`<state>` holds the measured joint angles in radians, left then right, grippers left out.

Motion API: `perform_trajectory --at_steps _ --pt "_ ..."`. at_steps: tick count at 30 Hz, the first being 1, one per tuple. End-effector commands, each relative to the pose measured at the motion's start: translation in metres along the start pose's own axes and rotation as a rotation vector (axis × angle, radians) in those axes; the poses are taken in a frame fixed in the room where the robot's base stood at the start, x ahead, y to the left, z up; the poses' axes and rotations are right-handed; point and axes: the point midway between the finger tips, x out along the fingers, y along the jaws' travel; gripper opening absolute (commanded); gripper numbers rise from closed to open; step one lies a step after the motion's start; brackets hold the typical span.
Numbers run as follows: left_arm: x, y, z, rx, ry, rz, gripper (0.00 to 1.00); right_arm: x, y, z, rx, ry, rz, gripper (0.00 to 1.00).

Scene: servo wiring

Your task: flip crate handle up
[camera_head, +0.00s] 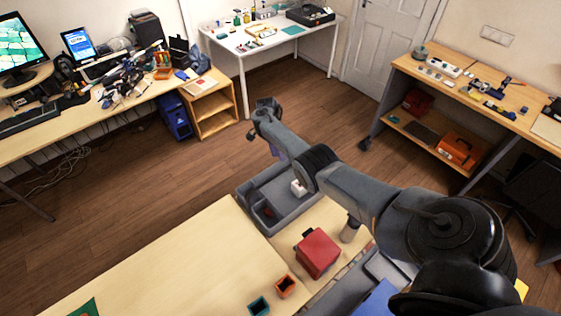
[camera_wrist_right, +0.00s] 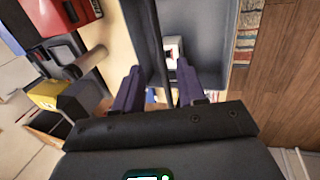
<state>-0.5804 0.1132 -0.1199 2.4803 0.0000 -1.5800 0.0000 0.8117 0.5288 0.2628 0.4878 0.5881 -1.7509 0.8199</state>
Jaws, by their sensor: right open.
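The grey crate (camera_head: 245,200) stands at the far edge of the pale table in the head view. It also fills the upper middle of the right wrist view (camera_wrist_right: 205,25). A thin dark bar (camera_wrist_right: 157,45), apparently its handle, runs down the wrist view to between my fingers. I cannot tell whether they touch it. My right gripper (camera_wrist_right: 158,88) is open, with its two purple fingers spread apart. My left gripper is not in view.
A white item (camera_head: 299,187) lies in the crate. A red box (camera_head: 318,254), an orange cup (camera_head: 285,287) and a teal cup (camera_head: 259,306) stand nearer on the table (camera_head: 170,265). A yellow thing (camera_wrist_right: 45,95) shows at left in the wrist view. Floor beyond the crate is clear.

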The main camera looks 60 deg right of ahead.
Motion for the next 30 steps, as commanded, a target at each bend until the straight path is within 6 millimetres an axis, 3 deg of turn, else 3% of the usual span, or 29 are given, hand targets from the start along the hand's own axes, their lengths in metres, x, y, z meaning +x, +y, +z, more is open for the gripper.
perform_trajectory --at_steps 3,10,25,30 --pt "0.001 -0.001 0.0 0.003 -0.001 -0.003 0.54 -0.017 -0.001 0.0 -0.001 0.001 -0.002 0.4" --pt "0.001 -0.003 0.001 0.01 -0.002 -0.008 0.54 -0.031 0.0 0.0 -0.001 0.0 0.0 0.4" --pt "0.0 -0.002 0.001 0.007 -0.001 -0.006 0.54 -0.032 0.0 0.001 -0.009 0.005 -0.002 0.4" --pt "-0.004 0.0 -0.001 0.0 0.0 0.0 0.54 -0.025 -0.001 0.005 -0.103 0.069 -0.022 0.4"
